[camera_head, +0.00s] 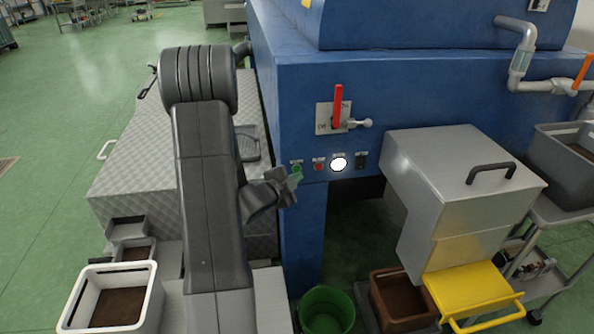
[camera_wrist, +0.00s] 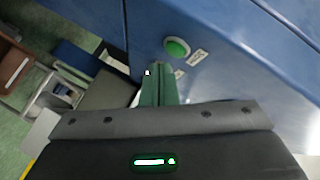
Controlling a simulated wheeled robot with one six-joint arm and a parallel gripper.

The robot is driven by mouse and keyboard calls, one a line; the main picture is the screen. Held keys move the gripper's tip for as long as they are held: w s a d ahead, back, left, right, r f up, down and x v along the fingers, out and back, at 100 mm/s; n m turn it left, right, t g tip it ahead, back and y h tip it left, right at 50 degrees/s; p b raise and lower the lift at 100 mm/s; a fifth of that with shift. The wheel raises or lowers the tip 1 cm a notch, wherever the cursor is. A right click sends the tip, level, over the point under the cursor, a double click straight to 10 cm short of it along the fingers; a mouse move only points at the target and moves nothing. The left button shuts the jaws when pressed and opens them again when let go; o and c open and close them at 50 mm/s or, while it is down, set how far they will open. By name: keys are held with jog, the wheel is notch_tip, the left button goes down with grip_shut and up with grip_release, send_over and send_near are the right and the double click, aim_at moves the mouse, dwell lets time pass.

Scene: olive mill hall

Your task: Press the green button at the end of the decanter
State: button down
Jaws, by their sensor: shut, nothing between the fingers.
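The green button (camera_head: 297,167) sits on the blue end face of the decanter (camera_head: 290,110), at the left of a row of controls. In the wrist view the green button (camera_wrist: 177,47) is round and domed, just beyond and slightly right of my fingertips. My gripper (camera_head: 297,175) is shut and empty, its tips close below the button in the head view. In the wrist view the shut green-grey fingers (camera_wrist: 158,72) point toward the panel. I cannot tell whether they touch it.
Right of the green button are a red button (camera_head: 319,166), a lit white round control (camera_head: 339,164) and a black switch (camera_head: 361,160). A red lever (camera_head: 338,105) is above them. A steel box (camera_head: 465,165) juts out at the right. A green bucket (camera_head: 327,311) stands below.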

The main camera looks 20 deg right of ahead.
jog(key=shift+w, duration=0.1)
dwell(0.5)
jog(key=shift+w+d, duration=0.1)
jog(key=shift+w, duration=0.2)
jog(key=shift+w, duration=0.35)
dwell(0.6)
jog(key=shift+s+b, duration=0.1)
jog(key=shift+b, duration=0.2)
jog(key=shift+s+b, duration=0.35)
jog(key=shift+s, duration=0.3)
jog(key=s+b, duration=0.1)
jog(key=s, duration=0.1)
jog(key=s+a+b, duration=0.1)
jog(key=s, duration=0.2)
jog(key=shift+a, duration=0.2)
